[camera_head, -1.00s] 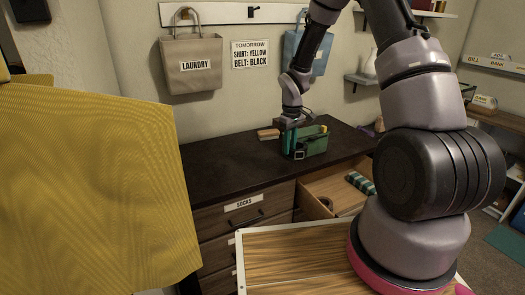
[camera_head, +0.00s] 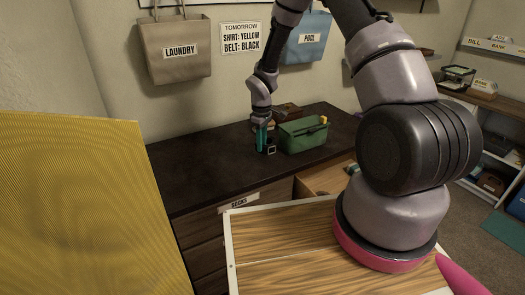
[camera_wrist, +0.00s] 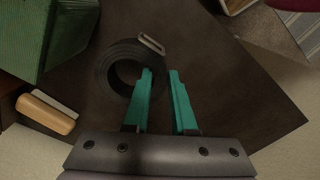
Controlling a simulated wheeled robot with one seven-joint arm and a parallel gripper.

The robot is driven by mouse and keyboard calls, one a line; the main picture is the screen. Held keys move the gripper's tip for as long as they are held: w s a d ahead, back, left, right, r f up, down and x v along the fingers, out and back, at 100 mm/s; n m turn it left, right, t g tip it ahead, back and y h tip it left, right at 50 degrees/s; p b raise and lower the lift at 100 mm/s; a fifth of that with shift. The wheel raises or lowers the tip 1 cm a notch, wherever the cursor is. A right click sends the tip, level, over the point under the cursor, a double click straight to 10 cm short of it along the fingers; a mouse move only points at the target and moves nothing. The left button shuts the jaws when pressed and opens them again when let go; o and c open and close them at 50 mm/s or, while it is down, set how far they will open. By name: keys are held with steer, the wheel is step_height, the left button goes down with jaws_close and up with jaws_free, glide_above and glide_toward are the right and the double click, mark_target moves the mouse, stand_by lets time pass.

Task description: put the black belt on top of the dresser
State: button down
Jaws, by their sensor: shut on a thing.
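The black belt (camera_wrist: 106,68) is a coiled roll with a metal buckle (camera_wrist: 153,43) in the wrist view. My gripper (camera_wrist: 161,74) has its teal fingers at the near right side of the coil, shut on the belt's wall. In the head view my gripper (camera_head: 262,138) is low at the dresser top (camera_head: 200,165), left of a green bin. The belt's buckle (camera_head: 271,150) shows beside the fingertips; most of the coil is hidden there. I cannot tell whether the coil touches the dresser top.
The green bin (camera_head: 300,139) stands just right of my gripper. A wooden-backed brush (camera_wrist: 46,113) lies nearby. A dresser drawer (camera_head: 325,178) is open at the front. A yellow cloth-like surface (camera_head: 80,210) fills the left foreground. The dresser top's left part is clear.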

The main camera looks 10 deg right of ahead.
mark_target(262, 153)
steer(key=shift+f, duration=2.05)
steer(key=shift+f, duration=0.1)
steer(key=c, duration=0.7)
jaws_free()
steer(key=shift+c, duration=0.2)
